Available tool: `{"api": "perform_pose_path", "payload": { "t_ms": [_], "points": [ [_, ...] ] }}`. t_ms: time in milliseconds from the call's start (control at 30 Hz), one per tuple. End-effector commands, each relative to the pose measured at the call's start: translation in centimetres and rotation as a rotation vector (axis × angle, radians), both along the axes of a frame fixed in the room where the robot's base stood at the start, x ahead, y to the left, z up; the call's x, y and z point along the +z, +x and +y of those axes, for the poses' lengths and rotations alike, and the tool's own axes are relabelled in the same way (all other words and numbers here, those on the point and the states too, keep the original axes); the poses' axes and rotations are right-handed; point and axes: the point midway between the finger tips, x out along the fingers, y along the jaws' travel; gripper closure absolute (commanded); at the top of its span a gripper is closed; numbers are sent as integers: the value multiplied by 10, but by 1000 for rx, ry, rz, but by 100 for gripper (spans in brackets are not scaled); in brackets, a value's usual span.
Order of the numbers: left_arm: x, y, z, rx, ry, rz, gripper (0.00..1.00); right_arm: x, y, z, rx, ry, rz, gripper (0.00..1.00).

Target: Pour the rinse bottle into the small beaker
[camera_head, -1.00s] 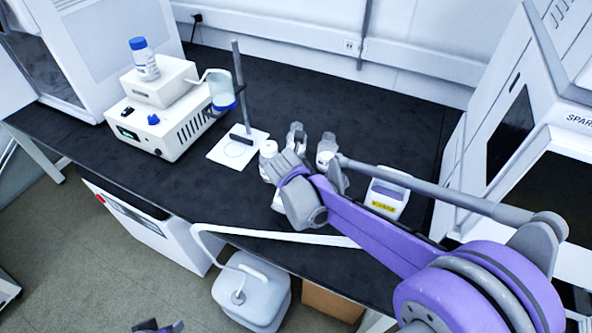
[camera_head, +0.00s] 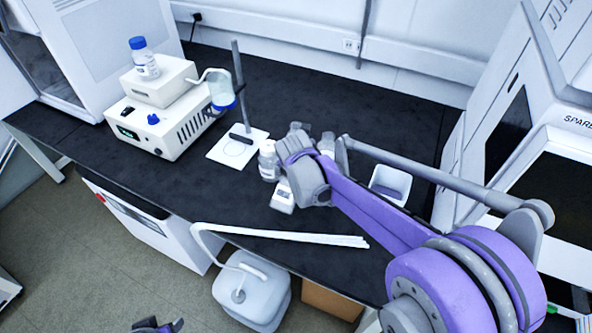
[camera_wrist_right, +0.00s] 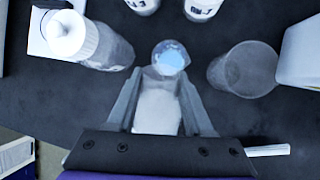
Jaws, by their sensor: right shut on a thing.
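My right gripper (camera_wrist_right: 160,80) reaches down over the bench. A pale shape (camera_wrist_right: 157,110) shows between the fingers. An empty clear beaker (camera_wrist_right: 245,70) stands to the right, apart from the fingers. A white-capped translucent bottle (camera_wrist_right: 75,38) stands to the left; it also shows in the head view (camera_head: 268,160).
Two labelled vials (camera_wrist_right: 200,8) stand beyond the fingers. A white open box (camera_head: 390,182) is to the right. A stand (camera_head: 240,85) and a white instrument (camera_head: 160,130) are to the left. The back right bench is clear.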

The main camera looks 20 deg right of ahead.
Motion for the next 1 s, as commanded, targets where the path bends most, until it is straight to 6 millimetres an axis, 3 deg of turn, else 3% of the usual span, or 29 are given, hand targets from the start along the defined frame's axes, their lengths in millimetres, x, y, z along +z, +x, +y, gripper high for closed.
{"api": "perform_pose_path", "payload": {
  "t_ms": [1000],
  "points": [
    [7, 1, 0, 0, 0, -2, 50, -2, 2, -3, 0, 150, 133, 100]
  ]
}}
